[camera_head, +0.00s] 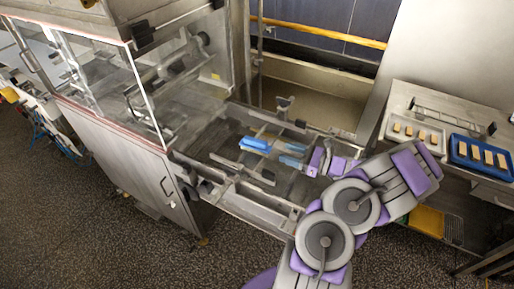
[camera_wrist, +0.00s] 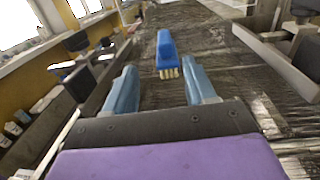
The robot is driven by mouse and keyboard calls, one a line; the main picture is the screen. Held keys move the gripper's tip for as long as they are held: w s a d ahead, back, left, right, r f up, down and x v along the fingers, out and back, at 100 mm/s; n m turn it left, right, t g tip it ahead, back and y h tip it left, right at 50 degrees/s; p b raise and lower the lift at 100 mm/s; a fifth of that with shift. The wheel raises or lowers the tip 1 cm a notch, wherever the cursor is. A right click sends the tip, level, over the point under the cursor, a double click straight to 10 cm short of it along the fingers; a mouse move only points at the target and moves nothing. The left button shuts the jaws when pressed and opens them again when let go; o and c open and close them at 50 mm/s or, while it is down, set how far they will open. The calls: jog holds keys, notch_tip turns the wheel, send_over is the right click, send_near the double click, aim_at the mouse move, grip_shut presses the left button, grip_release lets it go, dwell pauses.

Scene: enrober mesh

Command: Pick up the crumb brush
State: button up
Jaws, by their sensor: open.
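The crumb brush has a blue back and pale bristles. In the wrist view the crumb brush (camera_wrist: 166,52) lies on the mesh belt, ahead of and between my two blue fingers. In the head view the crumb brush (camera_head: 255,144) is on the belt left of my fingertips. My gripper (camera_wrist: 163,85) is open and empty, with a finger on each side of the brush's line. In the head view my gripper (camera_head: 292,155) points left toward the brush, with a gap between them.
A glass-sided machine housing (camera_head: 120,85) stands at the left. Metal side rails (camera_head: 240,187) and brackets edge the belt. At the right, a bench holds a white tray (camera_head: 417,145) and a blue tray (camera_head: 482,167) with small bars.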

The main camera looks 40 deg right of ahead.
aim_at(265, 142)
jog(key=x, duration=0.2)
jog(key=b+x, duration=0.1)
jog(key=x, duration=0.1)
jog(key=shift+w+a, duration=0.2)
jog(key=shift+a, duration=0.3)
jog(key=shift+w+d+f, duration=0.1)
jog(key=shift+w+d, duration=0.35)
jog(key=shift+w, duration=0.25)
jog(key=b+x, duration=0.2)
jog(key=x, duration=0.2)
jog(key=shift+w+a, duration=0.2)
jog(key=shift+w, duration=0.05)
jog(key=shift+w+a+r, duration=0.1)
jog(key=shift+a+r, duration=0.15)
jog(key=shift+d+f, duration=0.15)
jog(key=shift+d, duration=0.45)
jog(key=c, duration=0.4)
jog(key=shift+a, duration=0.45)
grip_shut()
jog(key=shift+d, duration=0.1)
